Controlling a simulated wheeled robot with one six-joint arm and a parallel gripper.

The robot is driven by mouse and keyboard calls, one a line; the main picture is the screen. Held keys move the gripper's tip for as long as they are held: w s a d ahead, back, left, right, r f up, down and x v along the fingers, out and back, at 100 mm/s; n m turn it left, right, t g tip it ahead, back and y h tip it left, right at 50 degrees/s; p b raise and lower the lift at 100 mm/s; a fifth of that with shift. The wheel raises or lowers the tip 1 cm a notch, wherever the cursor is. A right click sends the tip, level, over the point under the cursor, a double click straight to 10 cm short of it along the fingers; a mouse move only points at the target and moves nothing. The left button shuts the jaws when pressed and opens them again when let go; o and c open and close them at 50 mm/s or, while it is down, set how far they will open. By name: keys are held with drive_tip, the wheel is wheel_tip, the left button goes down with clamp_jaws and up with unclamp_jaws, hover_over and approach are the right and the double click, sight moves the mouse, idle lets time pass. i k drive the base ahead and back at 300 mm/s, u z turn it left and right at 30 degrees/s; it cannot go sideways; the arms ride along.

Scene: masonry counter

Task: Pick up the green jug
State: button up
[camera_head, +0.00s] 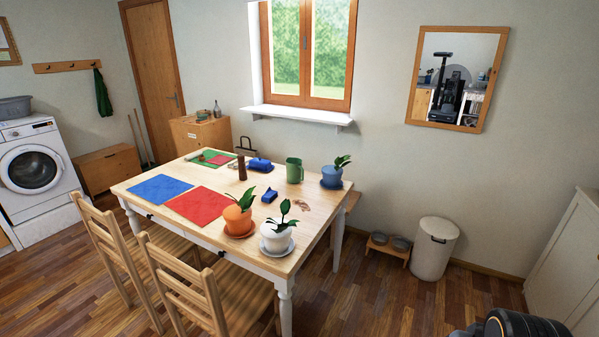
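The green jug (294,171) stands upright on the far right part of the wooden table (312,203), near the back edge. It is just left of a blue pot (331,177) with a plant in it. A blue covered dish (259,165) lies to its left. My gripper is not in view. A dark part of my own arm with an orange ring shows at the bottom right corner, far from the jug.
An orange plant pot (238,220) and a white plant pot (277,237) stand at the table's near right corner. Chairs (193,287) line the near side. A white bin (434,249) and a bowl stand (388,248) sit by the wall.

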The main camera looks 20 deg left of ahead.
sight(295, 170)
drive_tip(key=i, duration=3.3)
drive_tip(key=u, duration=2.85)
drive_tip(key=i, duration=0.5)
drive_tip(key=z, duration=0.35)
